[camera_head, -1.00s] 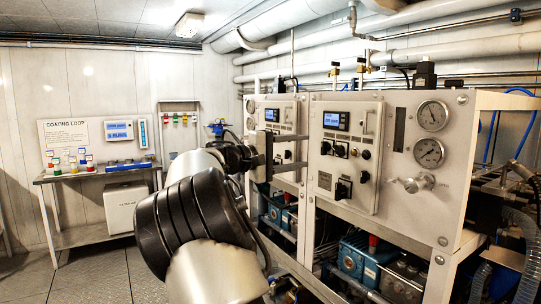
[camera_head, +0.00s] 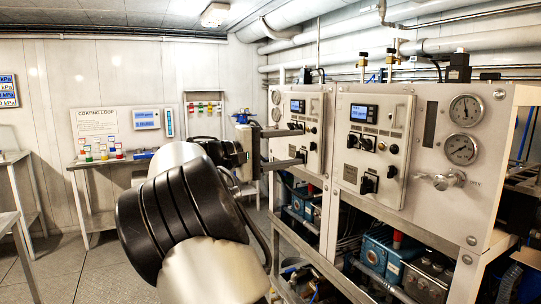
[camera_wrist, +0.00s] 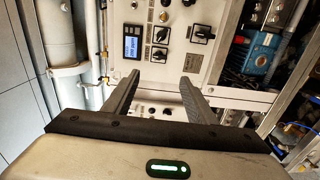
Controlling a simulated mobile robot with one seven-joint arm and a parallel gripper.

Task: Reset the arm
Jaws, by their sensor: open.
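My gripper (camera_head: 300,145) is stretched out from my arm toward the left control panel of the watermaker rack. Its two long fingers are apart with nothing between them. In the wrist view my gripper (camera_wrist: 160,90) shows both fingers spread, pointing at a panel (camera_wrist: 155,65) with a lit display and black knobs. I cannot tell whether the fingertips touch the panel. In the head view the left panel (camera_head: 299,106) is partly hidden behind the fingers. The right panel (camera_head: 372,150) has a blue display, several knobs and a black switch.
Two gauges (camera_head: 462,130) and a valve handle (camera_head: 441,180) sit at the rack's right. Blue pumps (camera_head: 380,250) fill the lower frame. A bench (camera_head: 95,166) with coloured bottles stands at the back wall. Tables are at the far left. The floor at left is clear.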

